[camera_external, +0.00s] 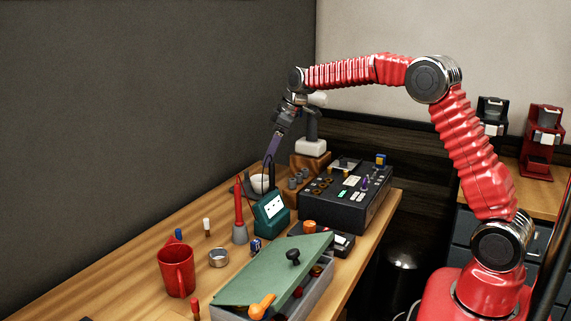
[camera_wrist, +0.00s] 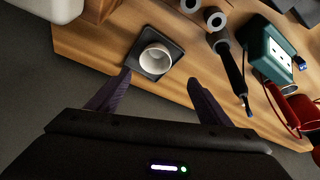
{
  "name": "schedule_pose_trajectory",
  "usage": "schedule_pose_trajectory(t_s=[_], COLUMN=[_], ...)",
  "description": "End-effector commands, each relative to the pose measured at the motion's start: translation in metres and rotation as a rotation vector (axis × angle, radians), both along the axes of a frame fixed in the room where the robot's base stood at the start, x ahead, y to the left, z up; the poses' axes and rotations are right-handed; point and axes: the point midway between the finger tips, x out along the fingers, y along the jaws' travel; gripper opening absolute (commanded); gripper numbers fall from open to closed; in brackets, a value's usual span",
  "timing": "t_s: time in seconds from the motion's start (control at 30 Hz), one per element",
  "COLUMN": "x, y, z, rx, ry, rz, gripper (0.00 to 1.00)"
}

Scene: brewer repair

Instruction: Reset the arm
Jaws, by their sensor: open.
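My arm reaches leftward over the wooden workbench (camera_external: 130,262), bent high at the elbow. My gripper (camera_external: 272,157) points down at the back of the bench, near a small white cup (camera_external: 259,184). In the wrist view my gripper (camera_wrist: 160,80) has its two dark purple fingers spread wide, with nothing between them. The white cup (camera_wrist: 155,58) stands on a dark square pad (camera_wrist: 144,41) just beyond the fingertips. Whether a finger touches the pad is not clear.
A teal device (camera_external: 270,212), a red iron in a stand (camera_external: 239,210) and a black control box (camera_external: 350,205) stand near my gripper. A green-lidded box (camera_external: 262,272) and red mug (camera_external: 176,271) are nearer the front. A grey wall (camera_external: 150,100) bounds the left.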

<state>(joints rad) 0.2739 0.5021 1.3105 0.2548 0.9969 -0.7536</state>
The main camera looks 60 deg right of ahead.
Motion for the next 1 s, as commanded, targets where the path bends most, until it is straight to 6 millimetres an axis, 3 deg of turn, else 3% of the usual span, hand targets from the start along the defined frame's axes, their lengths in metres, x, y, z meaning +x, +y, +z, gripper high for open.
schedule_pose_trajectory(t_s=[0.13,0.3,0.57,1.0], x=[0.000,-0.020,-0.068,-0.173], y=[0.038,0.070,0.087,0.110], z=[0.009,0.029,0.057,0.086], rx=[-0.062,-0.105,-0.098,-0.058], ry=[-0.010,-0.033,-0.047,-0.058], rz=[-0.012,-0.046,-0.093,-0.172], gripper=[0.72,0.72,0.72,0.72])
